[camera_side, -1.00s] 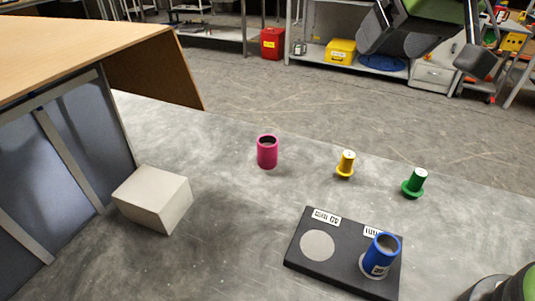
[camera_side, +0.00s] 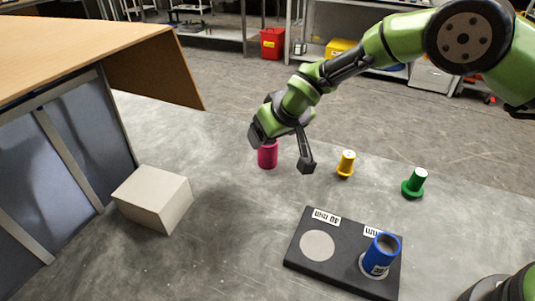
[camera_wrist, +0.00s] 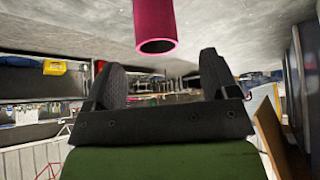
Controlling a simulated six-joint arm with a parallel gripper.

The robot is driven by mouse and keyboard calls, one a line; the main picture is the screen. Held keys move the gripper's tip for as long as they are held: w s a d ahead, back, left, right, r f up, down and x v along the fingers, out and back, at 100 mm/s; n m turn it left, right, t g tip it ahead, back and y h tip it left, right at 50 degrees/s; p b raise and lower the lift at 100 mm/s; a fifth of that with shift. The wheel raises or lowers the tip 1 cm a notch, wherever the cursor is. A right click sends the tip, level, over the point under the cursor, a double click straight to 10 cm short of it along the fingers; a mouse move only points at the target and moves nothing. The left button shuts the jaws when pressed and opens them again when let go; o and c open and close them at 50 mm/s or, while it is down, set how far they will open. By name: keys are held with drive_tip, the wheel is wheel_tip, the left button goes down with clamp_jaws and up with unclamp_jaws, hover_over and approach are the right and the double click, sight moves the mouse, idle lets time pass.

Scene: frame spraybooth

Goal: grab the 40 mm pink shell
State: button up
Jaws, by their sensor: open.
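The pink shell (camera_side: 268,156) is a hollow cylinder standing upright on the grey table. My gripper (camera_side: 282,150) is over and beside it in the side view, hiding its top. The jaws are open, with one finger near the shell's upper left and the other apart from it on the right. In the wrist view the shell (camera_wrist: 154,22) hangs from the top of the picture, its open rim towards me. It lines up between the two spread fingers (camera_wrist: 162,78), and I cannot tell whether it is between them in depth. Nothing is held.
A black plate (camera_side: 318,268) has an empty round grey spot at left, by a "40 mm" label, and a blue shell (camera_side: 380,256) on its right. Yellow (camera_side: 346,164) and green (camera_side: 414,184) flanged pieces stand right of the pink shell. A pale box (camera_side: 153,199) stands left.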

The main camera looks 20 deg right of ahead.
sight(268, 152)
drive_tip(key=x, duration=0.3)
drive_tip(key=shift+d+f, duration=0.2)
drive_tip(key=shift+f, duration=0.2)
drive_tip(key=shift+x, duration=1)
drive_tip(key=c, duration=1)
